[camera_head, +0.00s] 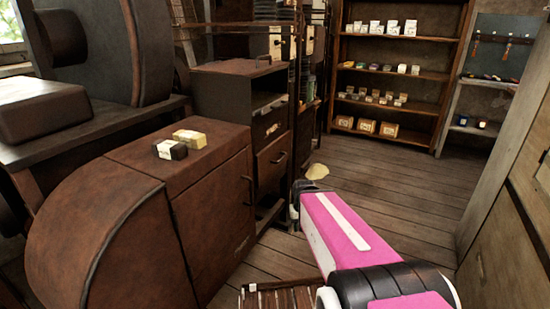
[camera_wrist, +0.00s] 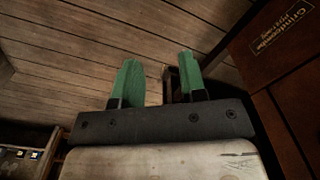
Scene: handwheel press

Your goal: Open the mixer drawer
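No drawer is plainly marked as the mixer's. In the head view my arm hides the fingers.
A brown panel with pale lettering (camera_wrist: 285,35) stands close on the right in the wrist view. Two small boxes (camera_head: 180,145) lie on the machine. Stocked shelves (camera_head: 400,75) stand at the back. A slatted wooden thing (camera_head: 275,297) lies low in front.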

